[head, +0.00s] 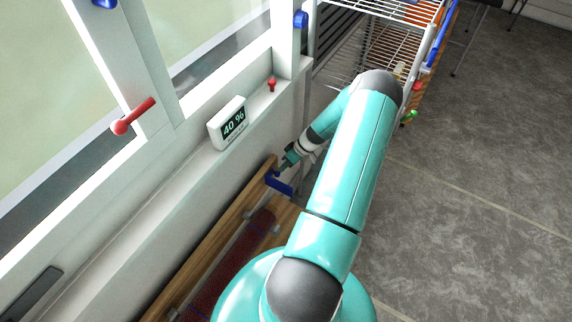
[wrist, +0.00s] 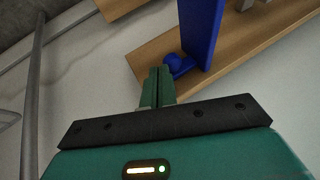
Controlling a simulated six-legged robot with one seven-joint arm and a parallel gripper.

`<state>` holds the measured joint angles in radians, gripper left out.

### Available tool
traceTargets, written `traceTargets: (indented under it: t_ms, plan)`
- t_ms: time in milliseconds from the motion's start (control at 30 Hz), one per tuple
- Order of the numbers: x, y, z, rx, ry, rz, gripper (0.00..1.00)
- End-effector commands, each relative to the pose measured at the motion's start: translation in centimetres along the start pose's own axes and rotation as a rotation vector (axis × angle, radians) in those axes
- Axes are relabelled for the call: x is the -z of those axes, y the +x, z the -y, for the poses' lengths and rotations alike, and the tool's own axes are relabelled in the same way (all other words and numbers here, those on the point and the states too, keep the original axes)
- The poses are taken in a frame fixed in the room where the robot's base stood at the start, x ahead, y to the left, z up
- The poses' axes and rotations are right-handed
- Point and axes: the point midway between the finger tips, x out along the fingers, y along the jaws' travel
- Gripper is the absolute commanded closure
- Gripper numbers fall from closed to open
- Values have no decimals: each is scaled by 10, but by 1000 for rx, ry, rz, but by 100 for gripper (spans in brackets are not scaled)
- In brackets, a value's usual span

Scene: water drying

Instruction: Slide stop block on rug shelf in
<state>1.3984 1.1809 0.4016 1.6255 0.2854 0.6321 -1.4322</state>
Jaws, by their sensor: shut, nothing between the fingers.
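The blue stop block (head: 279,184) sits at the far end of the wooden rug shelf (head: 213,251). In the wrist view the block (wrist: 203,30) is a tall blue plate with a small round blue knob at its foot, against the shelf board (wrist: 147,52). My gripper (head: 283,166) is shut and empty beside the block. In the wrist view the closed fingertips (wrist: 158,72) are just below and left of the knob. I cannot tell whether they touch it. My arm hides part of the shelf in the head view.
A dark red rug (head: 232,262) lies along the shelf. A display reading 40 % (head: 228,124) stands on the window sill above. A white wire rack (head: 387,45) stands beyond my arm. A grey pole (wrist: 33,90) shows at the wrist view's left. Open floor (head: 480,200) lies to the right.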

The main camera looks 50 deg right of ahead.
Motion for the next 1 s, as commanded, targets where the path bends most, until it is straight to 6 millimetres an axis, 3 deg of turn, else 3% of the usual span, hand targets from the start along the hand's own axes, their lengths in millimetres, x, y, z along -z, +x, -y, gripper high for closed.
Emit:
traceTargets:
  t_ms: [200, 367, 1000]
  plan:
    - [-8, 15, 40, 5, 1, 1, 100]
    - [-12, 23, 61, 3, 0, 0, 100]
    - [-8, 25, 63, 5, -2, 1, 100]
